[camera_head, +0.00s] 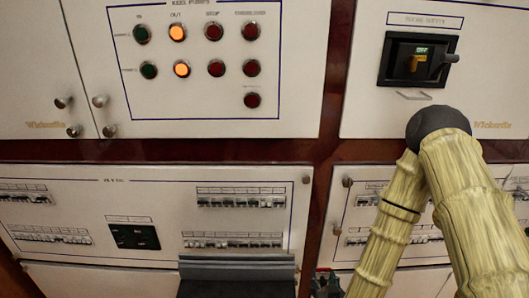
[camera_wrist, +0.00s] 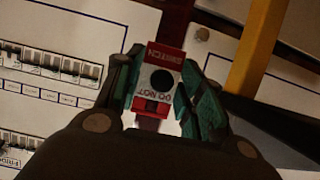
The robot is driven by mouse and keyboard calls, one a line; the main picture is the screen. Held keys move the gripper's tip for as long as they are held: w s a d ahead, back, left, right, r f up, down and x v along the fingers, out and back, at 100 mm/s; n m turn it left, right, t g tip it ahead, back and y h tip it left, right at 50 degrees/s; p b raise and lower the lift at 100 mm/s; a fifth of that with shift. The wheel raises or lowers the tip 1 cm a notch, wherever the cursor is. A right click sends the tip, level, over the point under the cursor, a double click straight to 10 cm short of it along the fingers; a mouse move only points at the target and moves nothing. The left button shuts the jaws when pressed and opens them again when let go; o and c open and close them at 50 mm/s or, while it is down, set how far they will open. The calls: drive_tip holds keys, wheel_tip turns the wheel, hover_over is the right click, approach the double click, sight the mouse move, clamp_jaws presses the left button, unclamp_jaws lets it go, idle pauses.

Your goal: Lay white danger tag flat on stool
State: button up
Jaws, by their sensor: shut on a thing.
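The danger tag (camera_wrist: 161,82) is a small white plate with red bands, dark lettering and a round black hole. In the wrist view it sits between the two dark green fingers of my gripper (camera_wrist: 160,98), which is shut on it. In the head view my gripper (camera_head: 326,284) is a small dark shape at the bottom edge, partly cut off; the tag is too small to make out there. A dark grey flat-topped thing (camera_head: 238,268), which may be the stool, stands at the bottom centre, left of my gripper and apart from it in the picture.
White cabinets fill the background. One has green, orange and red buttons (camera_head: 181,69), and a black rotary switch (camera_head: 418,60) is at upper right. Rows of breakers (camera_head: 241,197) line the lower panels. In the wrist view a yellow bar (camera_wrist: 256,45) and a dark shape lie right of the tag.

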wheel_tip(320, 180, down, 8)
drive_tip(key=b, duration=0.6)
drive_tip(key=shift+r, duration=0.15)
wheel_tip(320, 180, up, 27)
drive_tip(key=p, duration=2.4)
hover_over(323, 276)
drive_tip(key=r+p, duration=0.1)
drive_tip(key=p, duration=0.2)
drive_tip(key=s+r+p, duration=0.1)
drive_tip(key=r+p, duration=0.1)
drive_tip(key=shift+s+p, duration=0.1)
drive_tip(key=shift+p, duration=0.3)
drive_tip(key=shift+r, duration=0.1)
